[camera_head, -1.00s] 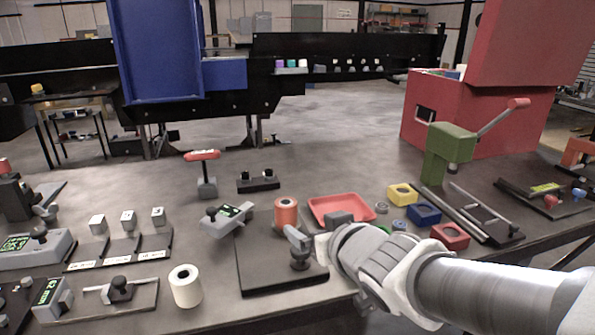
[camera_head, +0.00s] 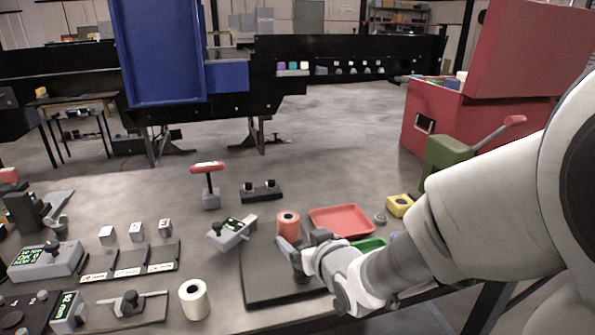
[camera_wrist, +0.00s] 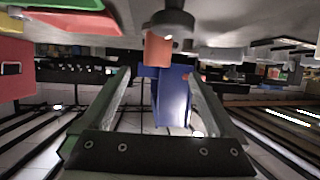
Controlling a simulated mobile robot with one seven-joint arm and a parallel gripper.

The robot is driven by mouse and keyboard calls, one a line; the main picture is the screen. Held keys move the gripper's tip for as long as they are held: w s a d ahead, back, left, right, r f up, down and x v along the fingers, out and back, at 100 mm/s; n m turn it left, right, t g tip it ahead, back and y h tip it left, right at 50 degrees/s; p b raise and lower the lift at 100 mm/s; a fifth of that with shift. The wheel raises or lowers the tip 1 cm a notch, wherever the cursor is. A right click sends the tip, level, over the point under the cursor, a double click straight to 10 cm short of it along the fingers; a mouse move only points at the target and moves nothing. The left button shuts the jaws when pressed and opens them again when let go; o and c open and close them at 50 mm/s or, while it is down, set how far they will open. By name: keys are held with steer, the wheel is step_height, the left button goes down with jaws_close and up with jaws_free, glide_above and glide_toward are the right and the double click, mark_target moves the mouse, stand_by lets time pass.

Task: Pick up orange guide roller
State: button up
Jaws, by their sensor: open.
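The orange guide roller (camera_head: 288,225) stands upright at the back of a dark base plate (camera_head: 262,291) on the bench. It also shows in the wrist view (camera_wrist: 158,48), upside down, ahead of and between my fingers. My gripper (camera_head: 298,249) is open and empty, just in front of the roller in the head view. The wrist view shows the two fingers (camera_wrist: 160,78) spread either side of the roller's line, with no visible contact. The roller's lower part is partly hidden by my gripper in the head view.
A red tray (camera_head: 341,220) lies right of the roller, and a grey device with a screen (camera_head: 232,233) stands close to its left. A white roll (camera_head: 194,300) is at the front left. My arm covers the right side of the bench.

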mark_target(292, 227)
steer(key=shift+p+x, duration=0.8)
steer(key=shift+p, duration=0.7)
steer(key=x, duration=0.4)
steer(key=shift+b, duration=0.4)
steer(key=shift+x, duration=3.05)
steer(key=shift+d, duration=0.1)
jaws_close()
